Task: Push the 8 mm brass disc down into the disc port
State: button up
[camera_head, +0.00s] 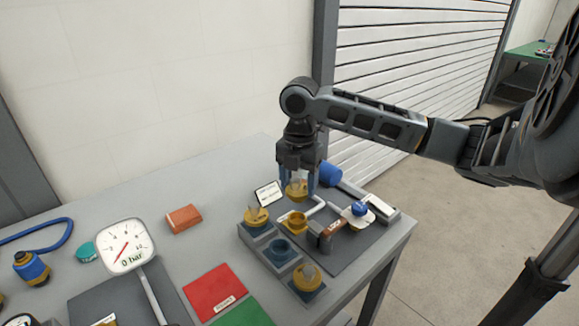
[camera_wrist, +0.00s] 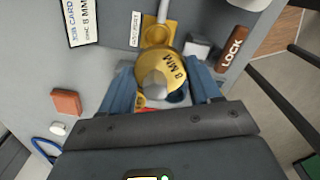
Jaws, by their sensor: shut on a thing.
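The brass disc marked 8 MM (camera_wrist: 172,70) is held between the blue fingers of my gripper (camera_head: 297,184). In the head view the held disc (camera_head: 297,191) is above the skid plate, close to the brass disc port (camera_head: 295,221). My gripper is shut on the disc's grey upright grip (camera_wrist: 154,86). In the wrist view the disc port (camera_wrist: 158,33) shows beyond the disc, with a small label to its left. The disc looks apart from the port and above it. The disc's underside is hidden.
A rack (camera_head: 262,249) holds two other brass discs, with an empty blue socket between them. A brown LOCK handle (camera_wrist: 232,50), a blue-knobbed valve (camera_head: 358,209) and a blue cylinder (camera_head: 329,174) stand nearby. A job card (camera_head: 268,193) stands behind. A gauge (camera_head: 125,246) reads 0 bar.

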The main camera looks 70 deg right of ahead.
jog(key=shift+w+d+f, duration=0.1)
jog(key=shift+w+d, duration=0.05)
jog(key=shift+d, duration=0.1)
jog(key=shift+f+b, duration=2)
jog(key=shift+f, duration=0.6)
jog(key=shift+f+b, duration=1.3)
jog(key=shift+f, duration=0.45)
jog(key=o, duration=1.2)
jog(key=shift+d, duration=0.1)
jog(key=shift+o, duration=0.2)
jog(key=shift+r, duration=3.95)
